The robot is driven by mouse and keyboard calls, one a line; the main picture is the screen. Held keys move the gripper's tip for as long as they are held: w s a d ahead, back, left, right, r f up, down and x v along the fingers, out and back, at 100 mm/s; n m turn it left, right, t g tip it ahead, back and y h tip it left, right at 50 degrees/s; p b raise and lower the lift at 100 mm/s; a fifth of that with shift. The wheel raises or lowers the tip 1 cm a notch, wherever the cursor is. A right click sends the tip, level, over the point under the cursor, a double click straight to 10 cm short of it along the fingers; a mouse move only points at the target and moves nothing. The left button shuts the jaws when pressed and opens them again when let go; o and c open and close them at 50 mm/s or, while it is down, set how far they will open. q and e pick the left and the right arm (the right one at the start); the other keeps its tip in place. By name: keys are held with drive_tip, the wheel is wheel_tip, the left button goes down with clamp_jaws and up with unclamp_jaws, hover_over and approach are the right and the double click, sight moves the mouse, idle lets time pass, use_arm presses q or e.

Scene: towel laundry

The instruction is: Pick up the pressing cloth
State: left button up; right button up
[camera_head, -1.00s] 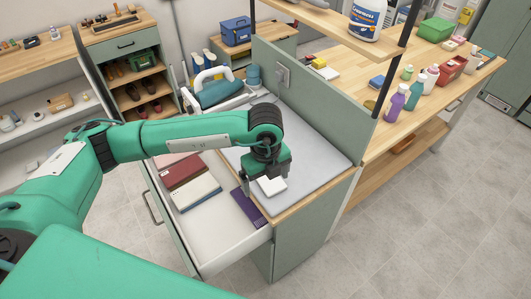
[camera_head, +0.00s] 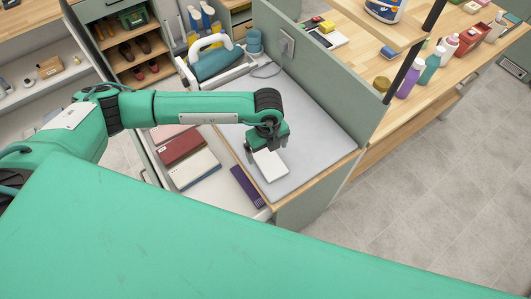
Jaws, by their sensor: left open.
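A small white folded cloth (camera_head: 270,165), which looks like the pressing cloth, lies on the grey ironing pad (camera_head: 318,135) near its front left edge. My left gripper (camera_head: 264,148) points down over the far end of this cloth. Its jaws are open, and the fingertips partly hide that end. I cannot tell whether they touch the cloth. My right gripper is not in view.
A teal iron (camera_head: 216,62) stands behind the pad. A green panel (camera_head: 325,70) borders the pad's right side.

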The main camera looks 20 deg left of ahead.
sight(267, 158)
use_arm(q)
drive_tip(key=shift+w+f+p, duration=0.15)
drive_tip(key=shift+f+p, duration=0.8)
drive_tip(key=shift+p, duration=0.25)
drive_tip(key=shift+w+a+f+p, duration=0.1)
drive_tip(key=shift+f+p, duration=0.45)
drive_tip(key=shift+f, duration=1)
drive_tip(key=shift+c, duration=1.3)
drive_tip(key=c, duration=0.7)
drive_tip(key=shift+c, duration=0.5)
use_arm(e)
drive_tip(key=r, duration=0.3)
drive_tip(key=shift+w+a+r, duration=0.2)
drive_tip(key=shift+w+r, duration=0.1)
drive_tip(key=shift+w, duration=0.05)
